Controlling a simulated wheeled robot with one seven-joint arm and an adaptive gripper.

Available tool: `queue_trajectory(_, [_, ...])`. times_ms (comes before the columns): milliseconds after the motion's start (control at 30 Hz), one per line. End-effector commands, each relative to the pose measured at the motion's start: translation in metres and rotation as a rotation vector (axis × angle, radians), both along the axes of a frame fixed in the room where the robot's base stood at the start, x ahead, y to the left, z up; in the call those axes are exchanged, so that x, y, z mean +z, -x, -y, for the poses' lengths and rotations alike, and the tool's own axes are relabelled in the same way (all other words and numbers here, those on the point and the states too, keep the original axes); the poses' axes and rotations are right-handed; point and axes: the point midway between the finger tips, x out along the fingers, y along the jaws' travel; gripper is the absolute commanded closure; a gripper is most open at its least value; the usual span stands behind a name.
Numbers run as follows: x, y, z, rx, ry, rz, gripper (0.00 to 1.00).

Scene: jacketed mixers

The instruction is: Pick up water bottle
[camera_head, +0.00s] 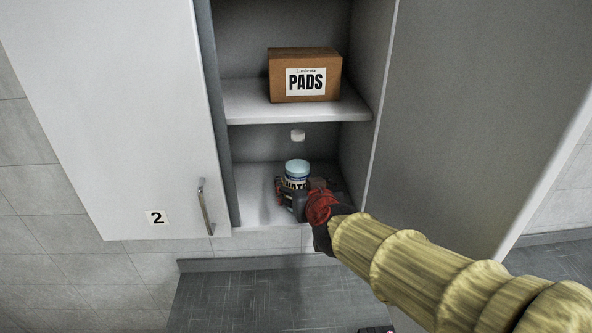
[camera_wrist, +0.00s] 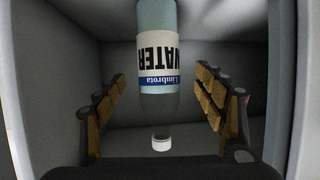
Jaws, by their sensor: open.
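The water bottle (camera_head: 297,170) stands upright on the lower shelf of the open cupboard. It has a pale blue body, a label reading WATER and a white cap (camera_head: 298,134); the part between body and cap looks clear. My gripper (camera_head: 302,196) reaches in at the bottle's front, hiding its lower part. In the wrist view the bottle (camera_wrist: 158,60) appears upside down, centred between the open fingers (camera_wrist: 161,85), with a gap on each side. Its white cap (camera_wrist: 161,142) shows below. I cannot tell how deep the bottle sits between the fingers.
A brown PADS box (camera_head: 304,76) sits on the upper shelf (camera_head: 245,103), above the bottle. The lower shelf (camera_head: 256,199) is bounded by close side walls. A door (camera_head: 125,110) marked 2, with a handle (camera_head: 205,207), is at left; a grey panel (camera_head: 470,120) is at right.

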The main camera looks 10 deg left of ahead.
Motion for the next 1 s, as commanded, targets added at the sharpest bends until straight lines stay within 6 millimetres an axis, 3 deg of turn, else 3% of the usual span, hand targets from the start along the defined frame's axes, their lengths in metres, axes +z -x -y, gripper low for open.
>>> queue_trajectory(500, [-0.026, -0.053, -0.019, 0.001, 0.0, -0.003, 0.3])
queue_trajectory(833, [-0.027, -0.058, -0.022, 0.001, -0.001, -0.002, 0.3])
queue_trajectory(1000, [-0.027, -0.058, -0.022, 0.001, -0.001, -0.002, 0.4])
